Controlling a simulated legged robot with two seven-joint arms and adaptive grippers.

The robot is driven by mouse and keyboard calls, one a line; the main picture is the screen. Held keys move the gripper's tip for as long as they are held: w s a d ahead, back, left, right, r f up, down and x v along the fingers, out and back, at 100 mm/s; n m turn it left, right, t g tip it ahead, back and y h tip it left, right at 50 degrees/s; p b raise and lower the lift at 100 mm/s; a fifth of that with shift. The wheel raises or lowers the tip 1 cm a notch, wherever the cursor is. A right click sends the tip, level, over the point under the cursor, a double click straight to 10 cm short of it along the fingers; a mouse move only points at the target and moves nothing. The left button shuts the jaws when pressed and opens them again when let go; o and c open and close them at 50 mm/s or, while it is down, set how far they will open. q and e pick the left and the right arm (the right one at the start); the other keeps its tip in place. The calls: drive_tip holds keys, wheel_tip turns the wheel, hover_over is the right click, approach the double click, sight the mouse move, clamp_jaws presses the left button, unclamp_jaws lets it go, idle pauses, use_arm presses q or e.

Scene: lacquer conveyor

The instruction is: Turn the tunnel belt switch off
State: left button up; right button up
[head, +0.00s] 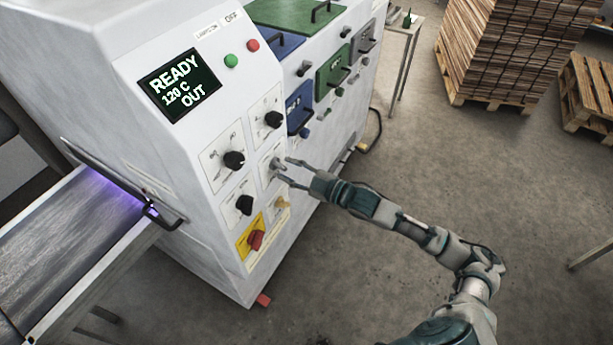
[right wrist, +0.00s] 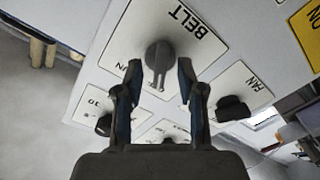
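The belt switch (right wrist: 158,57) is a grey rotary knob on a white plate lettered BELT in the right wrist view. Its bar points down toward my gripper in that view. A label partly hidden by a finger ends in "UN". In the head view the same grey knob (head: 276,163) sits in the middle of the white machine's control panel. My right gripper (head: 284,170) is open just in front of it. In the right wrist view its fingertips (right wrist: 160,74) are spread on either side of the bar; I cannot tell whether they touch it. My left gripper is not in view.
Black knobs (head: 234,160) and a red knob on a yellow plate (head: 256,240) surround the switch. A display (head: 180,85) reads READY 120 C OUT. A conveyor (head: 70,240) enters a purple-lit slot at left. Stacked boards (head: 510,50) stand far right; open floor lies between.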

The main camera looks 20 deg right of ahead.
drive_tip(key=v, duration=1)
drive_tip(key=shift+s+d+f, duration=0.15)
drive_tip(key=shift+s+d, duration=0.1)
drive_tip(key=shift+d, duration=0.05)
drive_tip(key=shift+d, duration=0.1)
